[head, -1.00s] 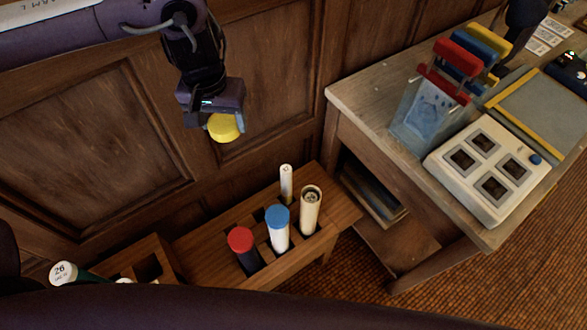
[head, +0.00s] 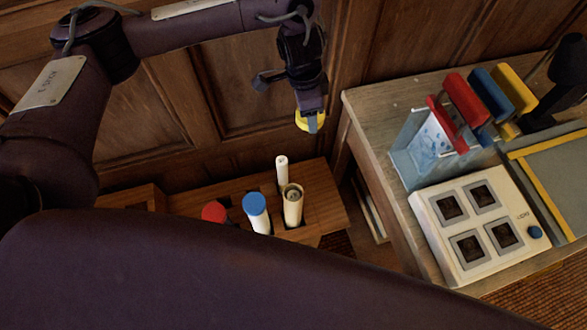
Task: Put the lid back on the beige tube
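The beige tube (head: 293,207) stands upright in the wooden rack (head: 325,208), its open top facing up with no lid on it. My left gripper (head: 311,117) is shut on a yellow lid (head: 303,123). It holds the lid in the air, above the tube's mouth in the picture and slightly right of it, with a clear gap between lid and tube. My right gripper is not in view.
A blue-capped tube (head: 256,214), a red-capped tube (head: 214,211) and a slim white tube (head: 281,172) stand close by in the rack. The desk (head: 378,122) on the right bears a white four-window box (head: 463,266) and a clear holder (head: 425,150). Wall panelling rises behind.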

